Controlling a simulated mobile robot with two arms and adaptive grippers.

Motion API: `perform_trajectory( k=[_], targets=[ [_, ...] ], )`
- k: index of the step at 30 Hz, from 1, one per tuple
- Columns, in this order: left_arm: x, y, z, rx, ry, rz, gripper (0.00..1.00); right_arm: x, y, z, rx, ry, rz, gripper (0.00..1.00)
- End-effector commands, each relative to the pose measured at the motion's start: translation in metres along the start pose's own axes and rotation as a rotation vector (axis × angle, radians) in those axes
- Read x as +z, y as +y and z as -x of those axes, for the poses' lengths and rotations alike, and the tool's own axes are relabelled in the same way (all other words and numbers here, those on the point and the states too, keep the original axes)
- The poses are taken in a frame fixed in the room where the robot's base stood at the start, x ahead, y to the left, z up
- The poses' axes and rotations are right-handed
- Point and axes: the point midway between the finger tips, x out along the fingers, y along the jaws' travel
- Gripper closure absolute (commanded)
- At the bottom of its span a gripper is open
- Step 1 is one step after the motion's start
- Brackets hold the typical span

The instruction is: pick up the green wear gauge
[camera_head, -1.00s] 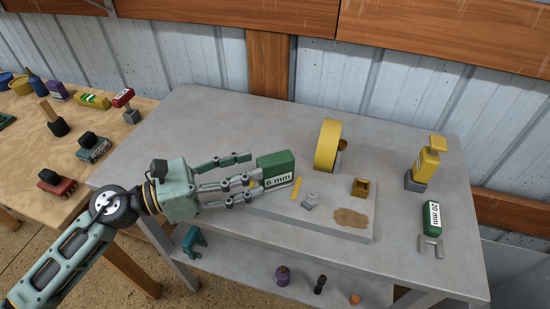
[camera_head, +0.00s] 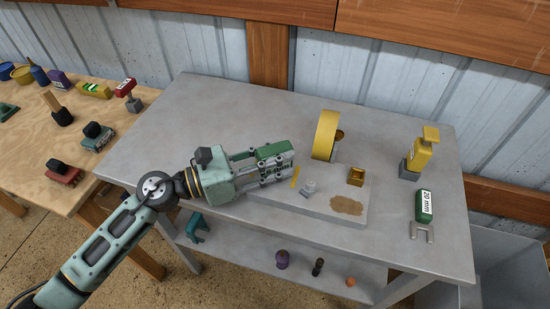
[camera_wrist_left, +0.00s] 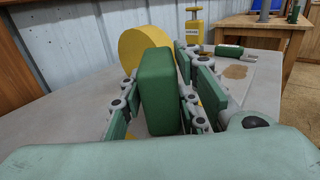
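A green wear gauge block (camera_head: 271,151) stands at the left end of a grey plate on the grey table. Its label is hidden now by my fingers. My left gripper (camera_head: 272,166) has its fingers on both sides of this block. In the left wrist view, the green block (camera_wrist_left: 157,90) stands upright between the fingers (camera_wrist_left: 158,95), close to the right ones, with a narrow gap on the left. A second green gauge (camera_head: 424,205), marked 20 mm and with a grey fork, lies at the table's right. My right gripper is out of view.
The grey plate (camera_head: 325,208) also bears a small grey part (camera_head: 309,189), a brass box (camera_head: 356,176) and a brown patch. A yellow disc (camera_head: 325,135) and a yellow bottle-like tool (camera_head: 420,155) stand behind. A wooden table (camera_head: 90,170) with several tools is at left.

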Motion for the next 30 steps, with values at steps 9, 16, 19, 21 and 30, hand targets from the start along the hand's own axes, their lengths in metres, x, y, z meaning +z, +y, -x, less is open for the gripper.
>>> perform_trajectory(
  k=[9,16,19,21,30],
  targets=[
    [0.000,0.000,0.000,0.000,0.000,0.000,1.00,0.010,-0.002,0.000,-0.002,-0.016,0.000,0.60],
    [0.001,0.000,0.000,0.000,-0.001,0.000,1.00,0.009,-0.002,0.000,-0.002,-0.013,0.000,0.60],
    [0.002,0.000,0.000,0.000,-0.001,-0.001,1.00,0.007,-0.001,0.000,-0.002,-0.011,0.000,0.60],
    [0.004,0.000,0.000,0.000,-0.001,-0.002,1.00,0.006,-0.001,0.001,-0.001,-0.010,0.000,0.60],
    [0.048,-0.001,-0.001,-0.002,-0.002,-0.010,1.00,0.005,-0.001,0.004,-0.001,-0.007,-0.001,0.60]
  ],
)
